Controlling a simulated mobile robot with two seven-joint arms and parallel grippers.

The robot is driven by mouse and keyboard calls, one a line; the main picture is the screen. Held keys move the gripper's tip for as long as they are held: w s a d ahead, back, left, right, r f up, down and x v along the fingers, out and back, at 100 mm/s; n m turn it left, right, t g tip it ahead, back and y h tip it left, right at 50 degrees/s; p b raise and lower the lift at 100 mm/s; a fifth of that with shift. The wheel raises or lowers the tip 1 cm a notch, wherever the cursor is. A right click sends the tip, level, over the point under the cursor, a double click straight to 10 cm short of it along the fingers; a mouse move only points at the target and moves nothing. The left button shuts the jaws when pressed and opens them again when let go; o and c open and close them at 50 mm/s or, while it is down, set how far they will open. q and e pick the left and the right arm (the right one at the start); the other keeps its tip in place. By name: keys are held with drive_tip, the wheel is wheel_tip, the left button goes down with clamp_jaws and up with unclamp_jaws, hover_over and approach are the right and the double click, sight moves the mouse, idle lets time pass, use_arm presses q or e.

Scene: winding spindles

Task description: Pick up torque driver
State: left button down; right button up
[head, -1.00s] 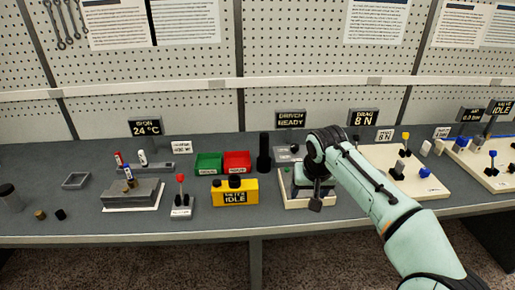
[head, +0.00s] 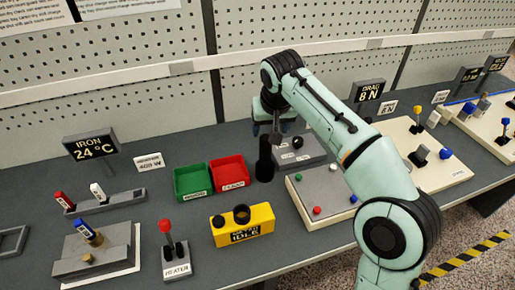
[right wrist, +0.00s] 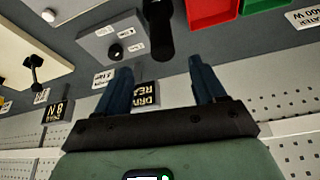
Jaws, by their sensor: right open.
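The torque driver appears to be the black upright cylinder (head: 264,162), standing on the bench beside a grey box with a black knob (head: 303,152). It also shows at the top of the right wrist view (right wrist: 158,32). My right gripper (head: 276,138) is above the bench close to the driver and partly overlaps the view of the grey box. In the right wrist view its two blue fingers (right wrist: 162,72) are spread with nothing between them, and the driver lies beyond their tips. My left gripper is in neither view.
Green (head: 193,181) and red (head: 229,174) bins stand left of the driver. A yellow meter box (head: 243,226) is in front of them. A cream board (head: 322,196) lies to the right, under my right arm. The perforated wall (head: 150,110) is behind.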

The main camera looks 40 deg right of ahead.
sight(265, 145)
drive_tip(key=shift+b+x, duration=1.1)
drive_tip(key=shift+x, duration=5.1)
drive_tip(key=shift+a, duration=0.15)
drive_tip(key=shift+r, duration=0.1)
drive_tip(key=shift+c, duration=0.4)
drive_tip(key=c, duration=1)
drive_tip(key=shift+c, duration=0.4)
drive_tip(key=shift+r, duration=0.15)
